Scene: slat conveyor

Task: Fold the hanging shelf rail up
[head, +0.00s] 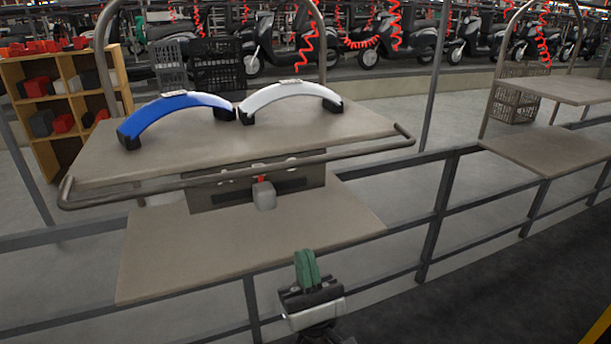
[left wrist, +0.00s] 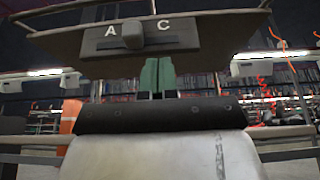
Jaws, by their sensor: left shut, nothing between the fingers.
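The shelf rail (head: 240,178), a thin metal bar, runs along the front of the upper shelf (head: 150,165), a little below its edge. It bends back at both ends toward the shelf's sides. My left gripper (head: 306,268) has green fingers that are shut and empty. It is in front of and below the rail, apart from it, near the lower shelf's front edge. In the left wrist view the green fingers (left wrist: 157,76) point up, below a panel marked A and C. My right gripper is not in view.
Blue (head: 178,110) and white (head: 288,96) curved parts stand on the upper shelf. A grey panel with a knob (head: 264,197) sits under it, behind the rail. The lower shelf (head: 170,262) is bare. Grey bars (head: 440,215) run along the line.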

